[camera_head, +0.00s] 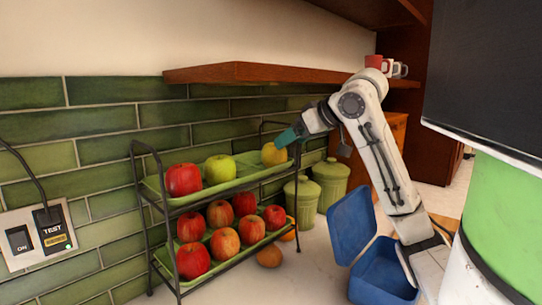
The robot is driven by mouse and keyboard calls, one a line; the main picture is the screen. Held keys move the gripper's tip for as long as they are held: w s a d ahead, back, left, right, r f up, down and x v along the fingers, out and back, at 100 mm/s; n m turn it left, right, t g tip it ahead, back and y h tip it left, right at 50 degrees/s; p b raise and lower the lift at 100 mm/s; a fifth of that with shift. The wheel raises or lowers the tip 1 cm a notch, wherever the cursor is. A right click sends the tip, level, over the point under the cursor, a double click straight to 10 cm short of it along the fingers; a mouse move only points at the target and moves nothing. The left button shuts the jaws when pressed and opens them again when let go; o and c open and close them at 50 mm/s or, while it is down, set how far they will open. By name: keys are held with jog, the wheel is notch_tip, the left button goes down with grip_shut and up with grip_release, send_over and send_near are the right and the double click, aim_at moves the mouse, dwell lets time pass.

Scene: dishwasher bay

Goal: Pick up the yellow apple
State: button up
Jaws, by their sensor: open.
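A yellow apple (274,155) sits at the right end of the top green tray (242,180) of a black wire two-tier rack. My gripper (287,138) has teal fingers and is open. It is right at the upper right of the yellow apple and overlaps its edge in this view; I cannot tell whether it touches. A yellow-green apple (220,169) and a red apple (184,180) lie further left on the same tray.
Several red apples (224,243) fill the lower tray. An orange-brown fruit (269,257) lies on the counter. A wooden shelf (240,73) hangs above the rack.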

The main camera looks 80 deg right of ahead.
aim_at(274, 155)
jog(key=shift+p+x, duration=0.35)
jog(key=shift+x, duration=3.2)
jog(key=shift+a+f, duration=0.15)
jog(key=shift+s, duration=0.1)
jog(key=c, duration=0.8)
